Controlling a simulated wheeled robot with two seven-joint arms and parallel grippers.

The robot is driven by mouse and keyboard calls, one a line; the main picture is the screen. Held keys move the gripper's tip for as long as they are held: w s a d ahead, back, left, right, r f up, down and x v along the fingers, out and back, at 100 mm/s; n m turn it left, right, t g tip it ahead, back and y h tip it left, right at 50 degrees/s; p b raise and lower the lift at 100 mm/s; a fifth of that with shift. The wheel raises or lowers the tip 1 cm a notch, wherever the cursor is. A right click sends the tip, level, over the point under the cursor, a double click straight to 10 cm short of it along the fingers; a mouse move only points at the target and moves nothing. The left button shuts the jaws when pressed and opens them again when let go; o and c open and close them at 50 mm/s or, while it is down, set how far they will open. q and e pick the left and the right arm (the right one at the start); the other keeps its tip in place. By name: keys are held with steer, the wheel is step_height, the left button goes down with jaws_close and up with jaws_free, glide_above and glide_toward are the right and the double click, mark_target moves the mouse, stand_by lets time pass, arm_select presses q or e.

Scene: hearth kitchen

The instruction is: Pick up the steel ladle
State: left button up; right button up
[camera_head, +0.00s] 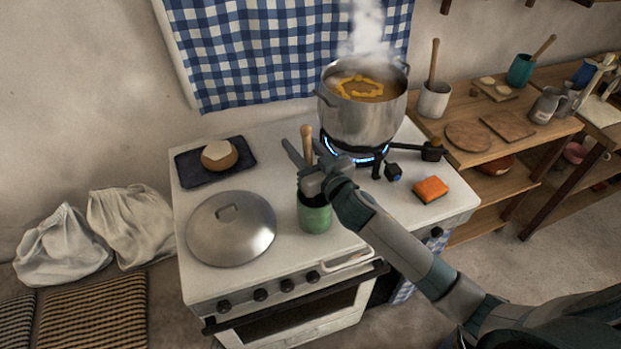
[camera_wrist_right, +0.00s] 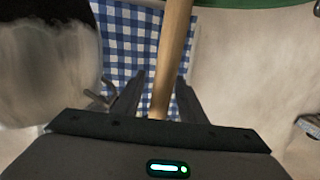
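No steel ladle head shows plainly in either view. A wooden handle (camera_head: 306,135) stands up from the green crock (camera_head: 315,218) on the stove top; what it belongs to is hidden inside the crock. My right gripper (camera_head: 302,155) is over the crock with its fingers around this handle. In the right wrist view the handle (camera_wrist_right: 174,45) runs between the two fingers (camera_wrist_right: 160,95), with gaps showing on both sides, so the gripper is open. My left gripper is not in view.
A steaming pot (camera_head: 360,118) stands on a lit blue burner behind my right gripper. A steel lid (camera_head: 230,230) lies left of the crock. A bread loaf (camera_head: 219,154) on a dark tray, an orange sponge (camera_head: 431,189) and a long dark pan handle (camera_head: 405,149) are nearby.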

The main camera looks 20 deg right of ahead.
steer(key=shift+c, duration=0.6)
jaws_close()
step_height(320, 180, up, 18)
steer(key=b, duration=0.4)
stand_by(0.6)
